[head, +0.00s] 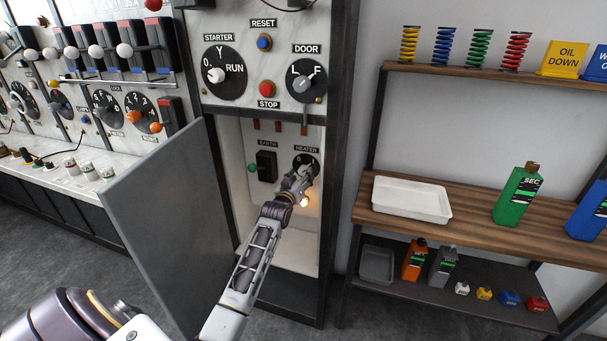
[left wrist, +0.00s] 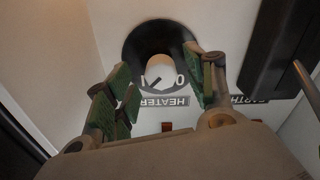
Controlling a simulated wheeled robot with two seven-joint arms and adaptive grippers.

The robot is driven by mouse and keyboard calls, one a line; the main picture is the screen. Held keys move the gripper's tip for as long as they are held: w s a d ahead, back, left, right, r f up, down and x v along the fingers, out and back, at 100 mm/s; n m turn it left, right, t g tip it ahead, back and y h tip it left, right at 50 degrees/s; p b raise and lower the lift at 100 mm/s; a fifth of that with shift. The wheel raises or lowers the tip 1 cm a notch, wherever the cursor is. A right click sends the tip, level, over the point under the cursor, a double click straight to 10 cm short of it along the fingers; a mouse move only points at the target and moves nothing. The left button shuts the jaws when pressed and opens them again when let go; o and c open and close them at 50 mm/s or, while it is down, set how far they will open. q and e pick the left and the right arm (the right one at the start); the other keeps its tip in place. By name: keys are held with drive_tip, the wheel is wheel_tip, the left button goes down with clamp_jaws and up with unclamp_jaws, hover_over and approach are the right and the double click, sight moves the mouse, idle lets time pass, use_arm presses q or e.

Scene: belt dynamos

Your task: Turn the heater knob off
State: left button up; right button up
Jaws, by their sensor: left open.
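The heater dial is a black disc under a HEATER label, on the back wall of the open cabinet in the head view (head: 299,159). In the left wrist view its pale round knob (left wrist: 160,70) sits in the black ring (left wrist: 133,45), with a dark pointer mark slanting toward the "I" and a "0" on the other side. My left gripper (head: 304,174) reaches into the cabinet in front of the dial and hides part of it. Its green-padded fingers (left wrist: 162,92) are open, one on each side of the knob's area; I cannot tell whether they touch it. My right gripper is out of view.
The grey cabinet door (head: 165,225) stands open on the left. A black earth switch (head: 266,166) is left of the heater dial. A small lamp (head: 305,202) glows below my gripper. Cabinet side walls are close around my arm. A shelf with a white tray (head: 411,199) is right.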

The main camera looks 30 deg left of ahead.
sight(302, 174)
use_arm(q)
drive_tip(key=shift+x, duration=1.15)
drive_tip(key=shift+w+a+b, duration=0.1)
drive_tip(key=shift+w+b, duration=0.2)
drive_tip(key=shift+w, duration=0.3)
drive_tip(key=c, duration=1)
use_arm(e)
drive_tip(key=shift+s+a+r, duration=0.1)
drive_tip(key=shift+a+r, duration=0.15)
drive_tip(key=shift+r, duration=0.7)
